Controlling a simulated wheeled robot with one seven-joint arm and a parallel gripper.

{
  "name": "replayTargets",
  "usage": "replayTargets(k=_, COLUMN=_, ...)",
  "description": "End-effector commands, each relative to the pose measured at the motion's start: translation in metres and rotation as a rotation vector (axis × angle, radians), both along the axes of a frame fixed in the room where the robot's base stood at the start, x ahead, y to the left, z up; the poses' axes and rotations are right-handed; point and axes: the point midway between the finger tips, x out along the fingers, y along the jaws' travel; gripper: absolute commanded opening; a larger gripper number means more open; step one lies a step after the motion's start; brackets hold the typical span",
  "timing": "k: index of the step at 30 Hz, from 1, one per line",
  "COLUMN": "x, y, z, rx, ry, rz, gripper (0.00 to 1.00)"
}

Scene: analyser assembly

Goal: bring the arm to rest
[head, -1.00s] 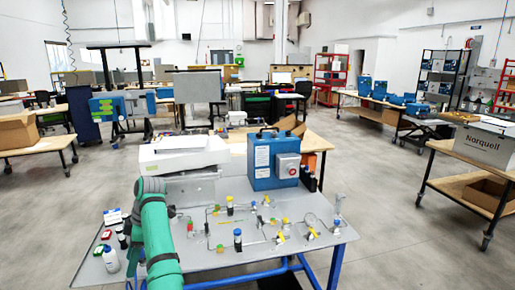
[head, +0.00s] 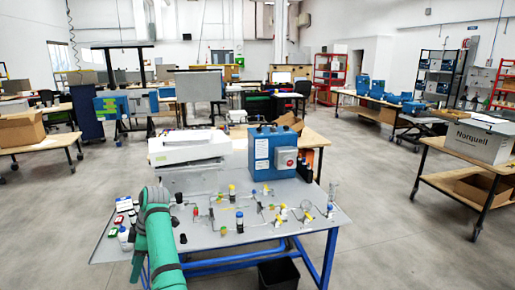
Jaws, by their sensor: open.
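My green arm (head: 160,245) rises from the bottom of the head view, in front of the left part of the grey table (head: 215,240). Its grey and green elbow (head: 155,197) is the highest part of it that shows. Another green arm part hangs down at the left of it. My gripper is not in sight, so I cannot see its fingers or anything at them.
On the table are a blue analyser box (head: 262,155), a white instrument (head: 190,147), and several small fittings, tubes and bottles. A black bin (head: 279,274) stands below the front edge. Grey floor is open at right.

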Motion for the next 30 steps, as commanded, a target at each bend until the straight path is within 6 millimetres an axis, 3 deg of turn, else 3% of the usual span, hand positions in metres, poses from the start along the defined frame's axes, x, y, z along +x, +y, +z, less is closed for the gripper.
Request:
replayTargets(k=11, x=0.006, y=-0.015, z=-0.082, rx=0.023, ry=-0.026, rz=-0.157, gripper=0.51)
replayTargets(k=20, x=-0.003, y=-0.049, z=-0.197, rx=0.068, ry=-0.070, rz=-0.403, gripper=0.51)
replayTargets(k=30, x=-0.042, y=-0.105, z=-0.306, rx=0.137, ry=-0.131, rz=-0.702, gripper=0.51)
